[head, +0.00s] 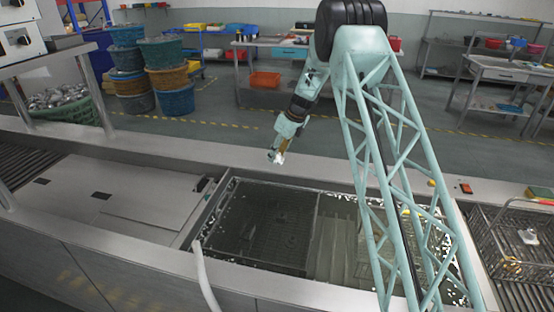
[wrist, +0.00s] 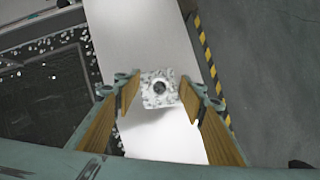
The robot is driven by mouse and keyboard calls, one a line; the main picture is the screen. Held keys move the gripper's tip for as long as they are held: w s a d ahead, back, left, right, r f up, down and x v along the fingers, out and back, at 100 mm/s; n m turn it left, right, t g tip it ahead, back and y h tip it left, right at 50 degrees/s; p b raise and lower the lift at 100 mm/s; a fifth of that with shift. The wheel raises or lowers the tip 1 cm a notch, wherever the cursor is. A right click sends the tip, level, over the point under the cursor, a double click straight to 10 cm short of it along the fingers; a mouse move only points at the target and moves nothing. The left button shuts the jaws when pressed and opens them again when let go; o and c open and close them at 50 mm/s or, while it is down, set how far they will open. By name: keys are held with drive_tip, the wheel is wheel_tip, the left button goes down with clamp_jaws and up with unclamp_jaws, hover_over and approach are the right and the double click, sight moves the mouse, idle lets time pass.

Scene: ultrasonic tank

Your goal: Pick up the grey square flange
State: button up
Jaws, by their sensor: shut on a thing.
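The grey square flange (wrist: 160,88), with a dark round hole in its middle, sits between my gripper's tan finger pads in the wrist view. My gripper (wrist: 152,98) is shut on it. In the head view my gripper (head: 278,155) hangs above the far ledge of the tank, and the flange shows there only as a small pale patch at the fingertips.
The tank (head: 262,228) with mesh baskets lies below and in front of my gripper. A wire basket (head: 520,235) with metal parts stands at the right. The pale ledge (wrist: 140,35) below the flange looks clear. Stacked baskets (head: 170,75) stand behind at the left.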

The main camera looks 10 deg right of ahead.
idle(0.3)
drive_tip(key=shift+r, duration=0.4)
drive_tip(key=c, duration=0.6)
drive_tip(key=shift+o, duration=0.2)
drive_tip(key=shift+r, duration=0.55)
drive_tip(key=shift+c, duration=1.4)
drive_tip(key=shift+r+p, duration=0.45)
drive_tip(key=shift+r, duration=0.3)
clamp_jaws()
drive_tip(key=s+d, duration=0.3)
drive_tip(key=s, duration=0.1)
drive_tip(key=s+d+r, duration=0.1)
drive_tip(key=s+d, duration=0.1)
drive_tip(key=s, duration=0.3)
drive_tip(key=s+d, duration=0.3)
drive_tip(key=s, duration=0.1)
drive_tip(key=shift+s+d+r+p, duration=0.2)
drive_tip(key=shift+d+r+p, duration=0.05)
drive_tip(key=shift+d+p, duration=0.1)
